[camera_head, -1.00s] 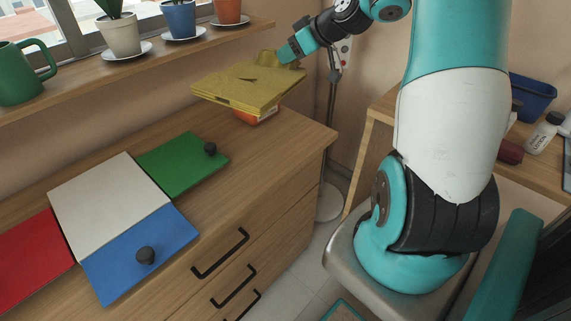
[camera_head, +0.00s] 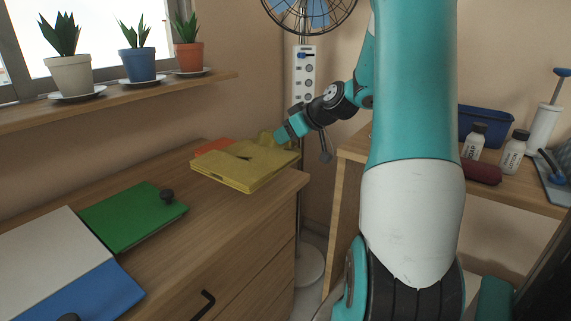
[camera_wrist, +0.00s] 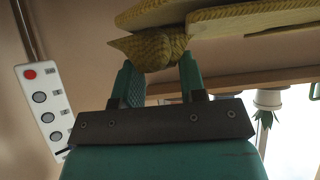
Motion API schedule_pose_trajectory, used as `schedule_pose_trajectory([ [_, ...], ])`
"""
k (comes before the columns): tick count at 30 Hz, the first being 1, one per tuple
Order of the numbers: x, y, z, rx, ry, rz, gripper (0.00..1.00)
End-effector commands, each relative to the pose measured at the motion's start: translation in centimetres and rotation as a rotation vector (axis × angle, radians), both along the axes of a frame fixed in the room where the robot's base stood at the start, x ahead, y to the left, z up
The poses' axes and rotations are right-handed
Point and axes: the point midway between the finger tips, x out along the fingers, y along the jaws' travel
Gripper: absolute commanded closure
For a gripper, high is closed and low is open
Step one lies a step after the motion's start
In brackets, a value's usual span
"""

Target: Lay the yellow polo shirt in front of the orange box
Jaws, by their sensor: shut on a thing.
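The yellow polo shirt (camera_head: 240,165) is a flat folded bundle over the right end of the wooden dresser top. The orange box (camera_head: 214,147) shows only as a strip behind the shirt's far left edge; the shirt hides the rest. My gripper (camera_head: 290,136) comes from the right and is shut on the shirt's bunched right corner. In the wrist view my gripper (camera_wrist: 160,68) pinches a fold of the yellow shirt (camera_wrist: 150,46) between its fingertips. I cannot tell whether the shirt's underside touches the dresser.
A green folder-like panel (camera_head: 132,216) with a dark knob lies left on the dresser (camera_head: 215,215), beside white and blue panels. Bare wood separates it from the shirt. Potted plants stand on the sill above. A fan stand with a control panel (camera_head: 305,75) is behind my arm.

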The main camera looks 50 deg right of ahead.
Motion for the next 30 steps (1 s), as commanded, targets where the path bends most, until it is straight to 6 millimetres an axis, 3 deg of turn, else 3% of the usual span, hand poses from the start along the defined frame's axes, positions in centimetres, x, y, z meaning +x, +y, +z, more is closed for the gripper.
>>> schedule_pose_trajectory([
  [3,0.0,0.1,-2.1,0.003,0.001,0.0,0.91],
  [8,0.0,0.0,-3.1,0.0,-0.001,0.0,0.91],
  [16,0.0,0.0,-6.9,0.002,0.0,0.0,0.91],
  [27,0.0,0.0,-7.4,-0.001,-0.001,0.001,0.91],
  [28,0.0,0.0,-7.3,-0.001,0.0,0.001,0.57],
  [30,0.0,0.0,-7.3,-0.001,0.0,0.001,0.41],
])
